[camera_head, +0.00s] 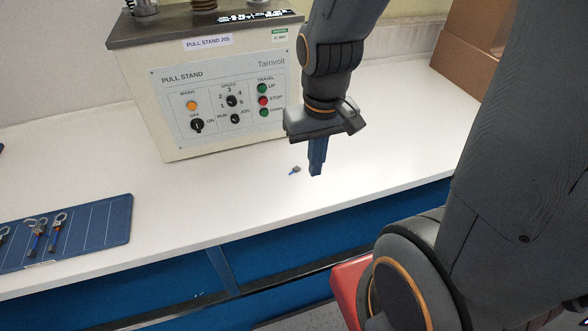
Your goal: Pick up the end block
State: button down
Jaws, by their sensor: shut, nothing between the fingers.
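The fingertips look apart from the small object. Their exact height above the bench is hard to judge. The small object's details are too small to make out.
The Pull Stand 205 tester (215,95) stands at the back of the white bench (200,190). A blue mat (100,222) with several hooked tools lies at the left. A brown box (470,45) stands at the back right. The bench between mat and gripper is clear.

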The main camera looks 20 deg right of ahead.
aim_at(296, 169)
dwell(0.3)
jog(key=c, duration=2.3)
grip_release()
jog(key=o, duration=0.4)
jog(key=shift+w+m, duration=0.3)
jog(key=shift+w, duration=0.05)
jog(key=shift+o, duration=1.1)
jog(key=w+f+m, duration=0.4)
jog(key=w+m, duration=0.7)
jog(key=m, duration=0.1)
jog(key=shift+w+d+g+p, duration=0.2)
jog(key=shift+g+p, duration=0.1)
jog(key=shift+g, duration=0.1)
jog(key=shift+w+a+f+p, duration=0.15)
jog(key=shift+f+p, duration=0.15)
jog(key=shift+f, duration=1.05)
jog(key=shift+w+d+f+p, duration=0.1)
jog(key=shift+w+f+p, duration=0.15)
jog(key=shift+f, duration=1.1)
jog(key=shift+w+a+f+p, duration=0.1)
jog(key=shift+f+p, duration=0.25)
jog(key=shift+f, duration=1)
jog(key=shift+f, duration=0.1)
grip_shut()
